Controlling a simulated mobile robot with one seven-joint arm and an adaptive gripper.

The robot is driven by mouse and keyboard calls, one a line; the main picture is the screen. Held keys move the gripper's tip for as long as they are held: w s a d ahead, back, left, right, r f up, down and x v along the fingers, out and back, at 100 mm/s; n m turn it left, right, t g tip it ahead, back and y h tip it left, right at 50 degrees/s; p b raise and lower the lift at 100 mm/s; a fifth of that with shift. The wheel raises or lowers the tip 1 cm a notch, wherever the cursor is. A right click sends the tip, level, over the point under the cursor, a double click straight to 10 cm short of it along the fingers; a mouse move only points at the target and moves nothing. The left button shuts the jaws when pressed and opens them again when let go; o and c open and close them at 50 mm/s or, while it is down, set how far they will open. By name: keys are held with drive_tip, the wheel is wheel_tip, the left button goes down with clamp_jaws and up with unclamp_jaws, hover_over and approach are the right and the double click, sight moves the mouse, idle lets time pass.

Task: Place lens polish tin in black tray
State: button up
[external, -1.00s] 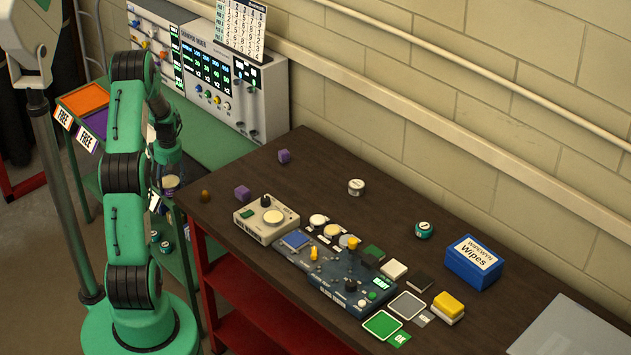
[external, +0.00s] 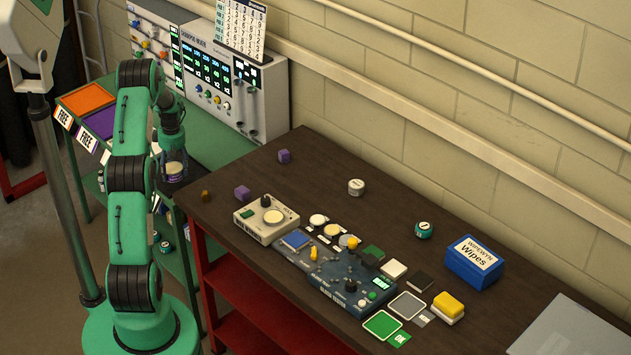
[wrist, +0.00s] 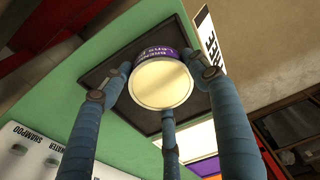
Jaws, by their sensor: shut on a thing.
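My gripper (wrist: 165,95) is closed around the lens polish tin (wrist: 162,83), a round tin with a cream face and a purple band with partly readable lettering. In the wrist view the black tray (wrist: 165,30), a dark square on a green surface, shows behind the tin. The tin overlaps it in the picture; I cannot tell the gap between them. In the external view my gripper (external: 174,166) holds the tin above the green bench, left of the dark table.
An orange tray (external: 86,99) and a purple tray (external: 100,122) with FREE labels lie on the green bench. A control console (external: 215,80) stands behind. The dark table (external: 330,175) holds a scale, a control panel, small tins and a blue wipes box (external: 473,264).

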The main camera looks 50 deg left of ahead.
sight(176, 166)
drive_tip(key=shift+w+a+f+b, duration=0.15)
drive_tip(key=shift+w+a+b, duration=0.05)
drive_tip(key=shift+w+a, duration=1.05)
drive_tip(key=shift+w+a+f+b, duration=0.1)
drive_tip(key=shift+w+a+b, duration=0.1)
drive_tip(key=shift+w+a, duration=1)
drive_tip(key=shift+s+a, duration=0.15)
drive_tip(key=shift+s, duration=0.05)
drive_tip(key=shift+f+b, duration=0.45)
drive_tip(key=shift+f, duration=1.3)
drive_tip(key=shift+f, duration=0.1)
drive_tip(key=o, duration=1.4)
drive_tip(key=shift+c, duration=0.2)
wheel_tip(176, 166, up, 12)
drive_tip(key=d+p, duration=0.1)
drive_tip(key=p, duration=0.1)
drive_tip(key=shift+d, duration=0.2)
drive_tip(key=shift+w, duration=0.15)
